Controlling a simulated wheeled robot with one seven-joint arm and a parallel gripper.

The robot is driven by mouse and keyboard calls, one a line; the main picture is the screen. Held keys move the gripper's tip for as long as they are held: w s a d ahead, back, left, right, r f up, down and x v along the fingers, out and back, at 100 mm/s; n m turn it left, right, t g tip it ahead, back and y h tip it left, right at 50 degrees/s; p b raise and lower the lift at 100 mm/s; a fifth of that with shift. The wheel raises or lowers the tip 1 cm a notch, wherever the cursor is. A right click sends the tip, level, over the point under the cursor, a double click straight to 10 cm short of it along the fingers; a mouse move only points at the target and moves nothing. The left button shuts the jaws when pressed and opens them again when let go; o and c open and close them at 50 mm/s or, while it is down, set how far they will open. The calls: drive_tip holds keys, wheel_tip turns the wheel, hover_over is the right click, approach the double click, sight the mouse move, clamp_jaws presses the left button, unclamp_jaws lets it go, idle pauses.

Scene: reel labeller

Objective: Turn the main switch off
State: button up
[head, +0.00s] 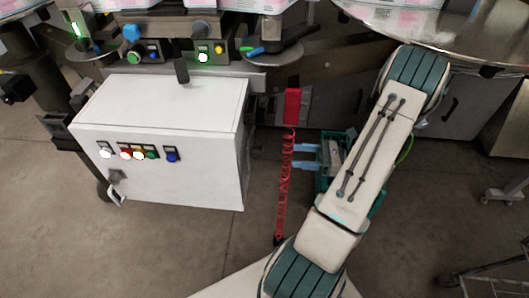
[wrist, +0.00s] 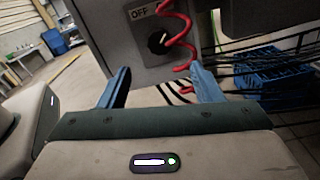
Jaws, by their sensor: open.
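The main switch (wrist: 158,42) is a round black knob on a grey panel, with an "OFF" label at its upper left, in the wrist view. A pale mark shows on the knob, but I cannot tell its exact setting. In the head view a small dark part (head: 258,152) on the right side of the white cabinet may be this switch. My gripper (wrist: 162,80) is open and empty, its blue fingers apart, one on each side below the knob and not touching it. In the head view my gripper (head: 298,157) points left toward the cabinet's side.
A red coiled cable (head: 284,185) hangs between my gripper and the cabinet (head: 215,150); the coil (wrist: 180,40) crosses beside the knob in the wrist view. Coloured buttons (head: 138,153) sit on the cabinet front. A blue crate (wrist: 270,68) stands at right.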

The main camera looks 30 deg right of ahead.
sight(258, 152)
drive_tip(key=x, duration=1)
drive_tip(key=shift+w+a, duration=0.2)
drive_tip(key=c, duration=1)
